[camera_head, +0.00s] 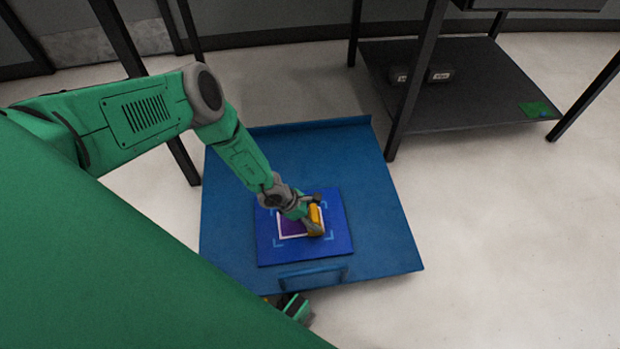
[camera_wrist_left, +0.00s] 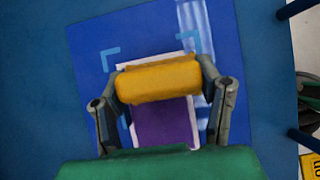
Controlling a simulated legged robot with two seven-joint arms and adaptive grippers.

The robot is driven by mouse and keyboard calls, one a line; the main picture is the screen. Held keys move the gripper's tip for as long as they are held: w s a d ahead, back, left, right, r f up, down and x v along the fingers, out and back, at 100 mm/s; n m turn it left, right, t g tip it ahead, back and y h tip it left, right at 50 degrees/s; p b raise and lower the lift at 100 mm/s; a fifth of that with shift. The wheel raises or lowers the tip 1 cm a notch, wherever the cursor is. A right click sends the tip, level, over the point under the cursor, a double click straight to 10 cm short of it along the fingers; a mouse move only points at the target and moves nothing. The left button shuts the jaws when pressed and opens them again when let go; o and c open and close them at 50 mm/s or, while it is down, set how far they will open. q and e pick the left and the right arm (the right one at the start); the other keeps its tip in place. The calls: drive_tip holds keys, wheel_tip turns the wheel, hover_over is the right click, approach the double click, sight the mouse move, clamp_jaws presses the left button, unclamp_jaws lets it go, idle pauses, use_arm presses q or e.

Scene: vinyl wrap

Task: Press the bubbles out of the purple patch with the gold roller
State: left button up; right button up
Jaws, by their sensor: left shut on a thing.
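The purple patch (camera_head: 293,223) has a white border and lies on a blue board with light corner marks. It also shows in the left wrist view (camera_wrist_left: 162,126). My left gripper (camera_head: 312,214) is shut on the gold roller (camera_head: 315,216), which lies across one end of the patch. In the left wrist view the roller (camera_wrist_left: 158,80) sits between the two fingers and hides part of the patch. I cannot tell whether it touches the patch, and no bubbles can be made out. My right gripper is not clearly in view; only a small green and black part shows below the table.
The blue board (camera_head: 335,245) lies on a larger blue table (camera_head: 385,235) with a raised back edge and a handle-like bar (camera_head: 312,276) at the front. A dark shelf (camera_head: 480,95) with two dark items stands behind at the right. The table's right side is clear.

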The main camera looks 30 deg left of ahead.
use_arm(q)
drive_tip(key=shift+w+d, duration=0.7)
drive_tip(key=shift+d, duration=0.15)
drive_tip(key=shift+w+d, duration=0.25)
drive_tip(key=shift+d, duration=0.05)
idle(0.3)
wheel_tip(320, 180, up, 7)
drive_tip(key=p, duration=0.7)
